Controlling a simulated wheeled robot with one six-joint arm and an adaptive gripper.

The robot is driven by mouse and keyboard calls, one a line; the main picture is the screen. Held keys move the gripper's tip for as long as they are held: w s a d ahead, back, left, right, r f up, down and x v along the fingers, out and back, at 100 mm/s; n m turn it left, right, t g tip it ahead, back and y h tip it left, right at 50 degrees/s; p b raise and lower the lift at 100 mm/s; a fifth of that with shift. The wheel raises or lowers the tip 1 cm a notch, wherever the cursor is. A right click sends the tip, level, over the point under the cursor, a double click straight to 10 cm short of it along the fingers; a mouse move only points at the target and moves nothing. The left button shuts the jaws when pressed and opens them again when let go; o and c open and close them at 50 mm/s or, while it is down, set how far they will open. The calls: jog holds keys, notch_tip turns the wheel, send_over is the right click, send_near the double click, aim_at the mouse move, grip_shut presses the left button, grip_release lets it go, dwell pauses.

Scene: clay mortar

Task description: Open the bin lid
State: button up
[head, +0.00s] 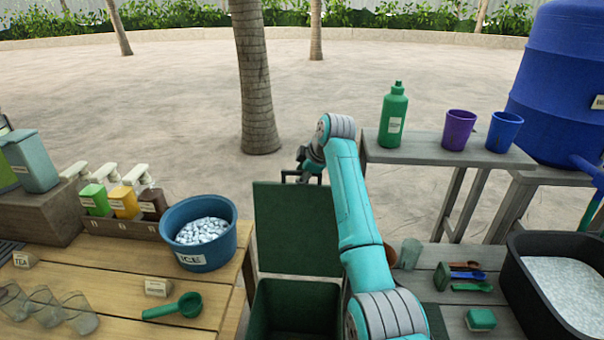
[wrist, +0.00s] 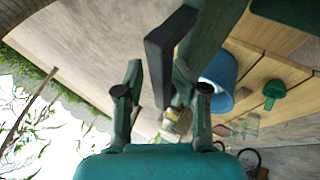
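The green bin (head: 295,305) stands between the two tables, and its inside shows from above. Its green lid (head: 298,225) stands raised, close to upright, behind the bin's mouth. A dark handle (wrist: 158,65) is on the lid's upper edge. My gripper (head: 305,170) is at that upper edge. In the wrist view my gripper (wrist: 157,75) has its two fingers apart, with the dark handle between them and a gap showing at the left finger. Contact at the right finger is hard to tell. My arm hides the bin's right side.
A blue ice tub (head: 205,235) stands on the wooden table left of the bin. A green scoop (head: 175,307) lies near it. On the right are a grey shelf (head: 440,150) with a green bottle (head: 393,115) and cups, and a black tub (head: 530,290). Open ground lies behind.

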jog(key=shift+s+d+r, duration=0.1)
jog(key=shift+r, duration=0.05)
jog(key=s+d, duration=0.7)
jog(key=s, duration=0.2)
jog(key=shift+s+d+r, duration=0.3)
jog(key=shift+s+d, duration=0.05)
jog(key=shift+s, duration=0.05)
